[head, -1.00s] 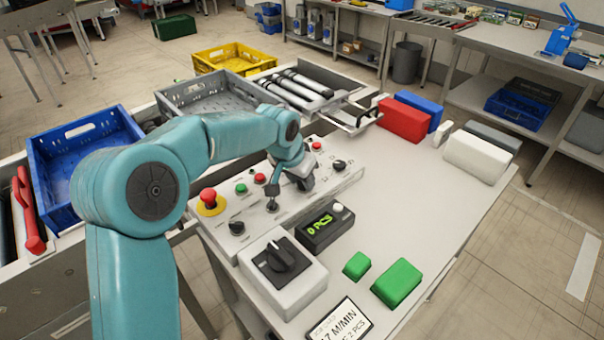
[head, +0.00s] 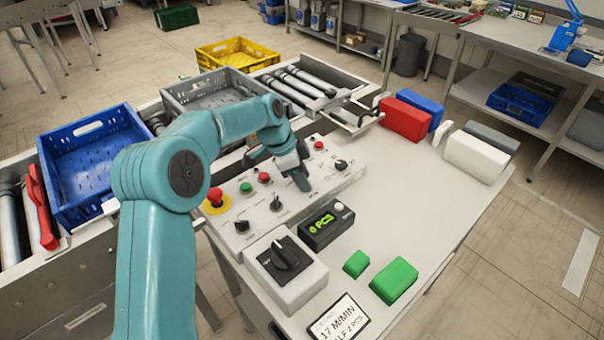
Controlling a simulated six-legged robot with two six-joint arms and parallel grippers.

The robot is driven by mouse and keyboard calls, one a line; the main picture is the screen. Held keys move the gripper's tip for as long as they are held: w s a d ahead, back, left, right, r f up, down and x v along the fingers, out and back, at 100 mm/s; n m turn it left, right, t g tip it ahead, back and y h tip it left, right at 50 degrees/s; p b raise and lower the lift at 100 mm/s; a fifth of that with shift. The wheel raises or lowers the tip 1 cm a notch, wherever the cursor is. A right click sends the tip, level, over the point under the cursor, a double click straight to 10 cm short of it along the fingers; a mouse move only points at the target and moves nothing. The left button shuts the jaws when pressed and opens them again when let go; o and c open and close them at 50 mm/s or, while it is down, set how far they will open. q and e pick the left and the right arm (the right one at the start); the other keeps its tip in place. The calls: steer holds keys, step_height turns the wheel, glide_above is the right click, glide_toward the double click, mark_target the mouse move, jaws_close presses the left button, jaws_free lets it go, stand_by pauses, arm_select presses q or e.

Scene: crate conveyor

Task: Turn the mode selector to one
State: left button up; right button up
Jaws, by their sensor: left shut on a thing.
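My left gripper (head: 303,183) is at the right-middle of the sloped control panel (head: 222,246), fingers pointing down. It is shut on a small knob there, which I take for the mode selector; the fingers and wrist hide it, so I cannot tell its pointer position. Other black knobs show on the panel: one at the front left (head: 241,226), one just left of the gripper (head: 277,204), and one at the right (head: 341,166). The panel's small labels are too small to read. My right gripper is not in view.
A red emergency button (head: 215,197) on a yellow ring stands at the panel's left. In front are a large rotary switch (head: 285,254) and a counter display (head: 322,226). Green blocks (head: 395,281) lie on the table.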

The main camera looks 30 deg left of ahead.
arm_select(q)
steer(key=shift+w+r+m, duration=0.1)
steer(key=shift+m, duration=0.5)
steer(key=shift+g, duration=0.3)
steer(key=o, duration=1)
steer(key=shift+o, duration=0.2)
steer(key=p+v, duration=0.1)
steer(key=v, duration=1.5)
steer(key=shift+a+p, duration=0.2)
steer(key=shift+p, duration=0.2)
